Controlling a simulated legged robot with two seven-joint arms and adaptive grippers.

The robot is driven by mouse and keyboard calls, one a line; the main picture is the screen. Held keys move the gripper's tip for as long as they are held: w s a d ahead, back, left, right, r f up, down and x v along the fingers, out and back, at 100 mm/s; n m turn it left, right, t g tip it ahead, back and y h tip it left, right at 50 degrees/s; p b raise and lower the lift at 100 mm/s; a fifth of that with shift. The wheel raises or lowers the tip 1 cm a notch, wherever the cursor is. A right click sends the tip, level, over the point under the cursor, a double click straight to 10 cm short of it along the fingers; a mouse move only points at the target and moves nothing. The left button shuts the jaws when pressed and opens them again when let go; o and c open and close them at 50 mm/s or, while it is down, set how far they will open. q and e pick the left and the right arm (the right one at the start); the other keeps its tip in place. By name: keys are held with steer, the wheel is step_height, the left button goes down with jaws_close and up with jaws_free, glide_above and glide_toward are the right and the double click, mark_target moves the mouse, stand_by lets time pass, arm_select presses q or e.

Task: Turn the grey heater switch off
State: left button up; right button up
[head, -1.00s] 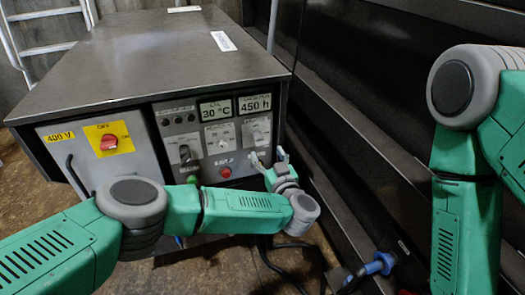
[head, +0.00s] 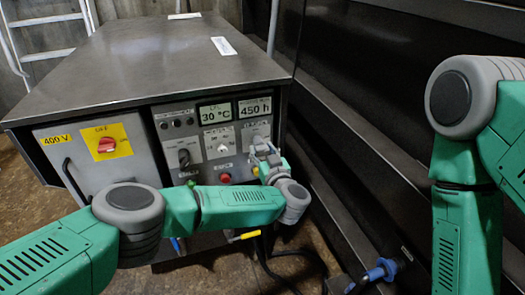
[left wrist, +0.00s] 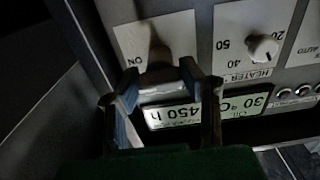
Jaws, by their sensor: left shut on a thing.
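The grey heater switch (left wrist: 157,52) sits on a light plate beside the "450 h" display, with "ON" printed on the plate. In the left wrist view the picture is upside down. My left gripper (left wrist: 160,76) has its two fingertips around the switch's end and is shut on it. In the head view my left gripper (head: 266,156) is at the panel's right side, just below the hours display, and hides most of the switch. Its exact setting is hard to tell. Only the arm of my right side shows, at the right edge; its gripper is out of view.
A white heater knob (left wrist: 262,47) is next to the switch plate. A red button (head: 225,178), a black rotary switch (head: 184,157) and a red main switch (head: 106,145) are on the front. A dark ribbed wall (head: 360,130) stands close on the right.

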arm_select(q)
steer(key=shift+d+n, duration=0.1)
steer(key=shift+n, duration=0.2)
steer(key=n, duration=0.2)
steer(key=shift+n, duration=0.4)
steer(key=n+b, duration=0.1)
steer(key=n, duration=0.4)
steer(key=n+b, duration=0.1)
steer(key=n, duration=0.4)
steer(key=shift+f+b, duration=0.1)
steer(key=shift+b, duration=0.2)
steer(key=shift+n+b, duration=0.55)
steer(key=shift+n, duration=1.55)
steer(key=shift+s+f, duration=0.1)
steer(key=shift+f, duration=0.05)
steer(key=o, duration=1.1)
steer(key=shift+c, duration=0.2)
steer(key=shift+o, duration=0.4)
